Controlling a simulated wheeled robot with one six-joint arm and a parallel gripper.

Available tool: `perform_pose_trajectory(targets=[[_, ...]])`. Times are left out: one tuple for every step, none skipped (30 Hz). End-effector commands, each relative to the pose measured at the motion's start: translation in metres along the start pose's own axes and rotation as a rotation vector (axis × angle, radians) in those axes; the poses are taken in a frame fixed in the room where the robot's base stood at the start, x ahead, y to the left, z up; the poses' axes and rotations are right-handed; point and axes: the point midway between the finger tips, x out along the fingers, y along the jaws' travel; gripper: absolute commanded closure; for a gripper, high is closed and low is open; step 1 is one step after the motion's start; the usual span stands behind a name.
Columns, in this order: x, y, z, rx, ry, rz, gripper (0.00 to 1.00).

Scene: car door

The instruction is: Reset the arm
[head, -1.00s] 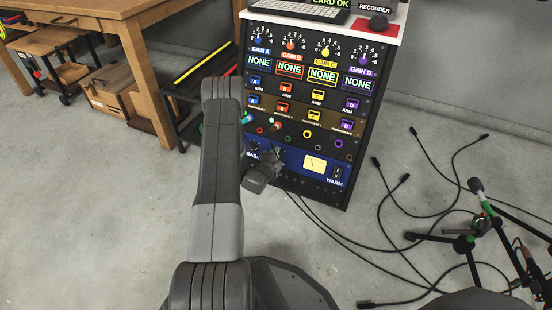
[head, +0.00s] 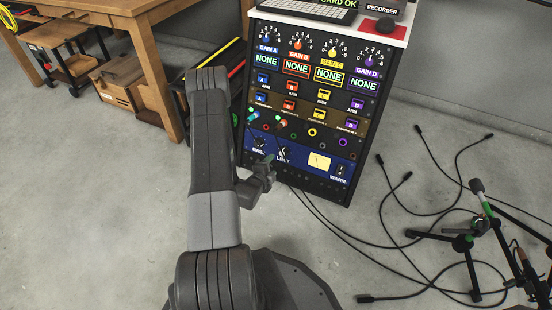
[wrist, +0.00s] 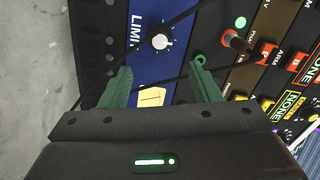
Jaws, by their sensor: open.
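My arm reaches up the middle of the head view toward the recorder rack (head: 310,150). My gripper (head: 268,163) is in front of the rack's lower left, partly hidden by the wrist. In the wrist view my gripper (wrist: 160,85) has two green fingers spread wide with nothing between them. Past the fingers is the blue panel (wrist: 165,60) with the LIMIT knob (wrist: 160,41). I cannot tell the exact gap between the fingers and the panel.
A wooden workbench (head: 150,60) stands at the left, with a dark rack of coloured bars beside it. Black cables (head: 420,200) and microphone stands (head: 475,240) lie on the floor at the right. The floor at the lower left is clear.

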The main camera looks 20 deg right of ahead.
Motion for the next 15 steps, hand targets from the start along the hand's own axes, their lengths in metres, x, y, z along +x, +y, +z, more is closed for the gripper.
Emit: perform_pose_trajectory(targets=[[-0.007,-0.001,0.000,-0.001,-0.001,0.001,0.43],[-0.010,-0.001,0.000,-0.001,-0.001,0.002,0.43],[-0.014,-0.001,0.000,0.000,0.000,0.001,0.43],[-0.016,-0.001,0.000,0.000,0.000,0.001,0.43],[-0.017,0.000,0.000,0.000,0.000,0.000,0.43],[-0.018,0.000,0.000,0.000,0.001,0.000,0.43],[-0.019,0.000,0.000,0.001,0.001,0.000,0.43],[-0.019,0.000,0.000,0.001,0.001,0.000,0.43],[-0.019,0.000,0.000,0.001,0.001,0.000,0.43],[-0.019,0.000,0.000,0.001,0.001,0.000,0.43],[-0.019,0.000,0.000,0.001,0.001,0.000,0.43],[-0.019,0.000,0.000,0.001,0.001,0.000,0.43],[-0.019,0.000,0.000,0.001,0.001,0.000,0.43],[-0.019,0.000,0.000,0.001,0.001,0.000,0.43],[-0.019,0.000,0.000,0.001,0.001,0.000,0.43]])
